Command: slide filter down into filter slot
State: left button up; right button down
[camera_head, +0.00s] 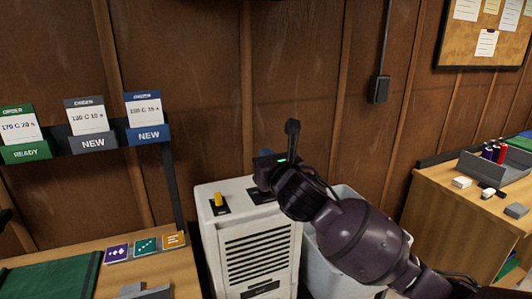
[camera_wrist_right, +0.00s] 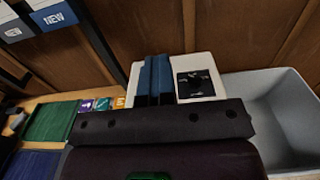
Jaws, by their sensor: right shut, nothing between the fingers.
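A white cabinet (camera_head: 262,246) with a louvred front stands against the wall. Its top also shows in the right wrist view (camera_wrist_right: 198,64). A yellow piece (camera_head: 218,199) stands up from a black plate on the left of that top. A second black plate (camera_head: 260,196) is to its right, partly behind my arm; it also shows in the right wrist view (camera_wrist_right: 195,83). I cannot tell which part is the filter or its slot. My right gripper (camera_head: 275,160) is over the back of the cabinet top, its blue fingers (camera_wrist_right: 154,80) shut and empty. A dark shape at the left edge may be my left gripper.
A pale grey bin (camera_head: 335,270) stands right of the cabinet. A wooden bench (camera_head: 455,215) with a grey tray and spools is farther right. A table (camera_head: 180,262) with a green mat and coloured cards is at left, below a rack of order cards.

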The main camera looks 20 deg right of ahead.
notch_tip(320, 180, down, 15)
jog(key=b, duration=0.4)
jog(key=shift+b, duration=0.4)
dwell(1.0)
dwell(0.4)
jog(key=shift+f, duration=1.5)
jog(key=c, duration=1.4)
grip_release()
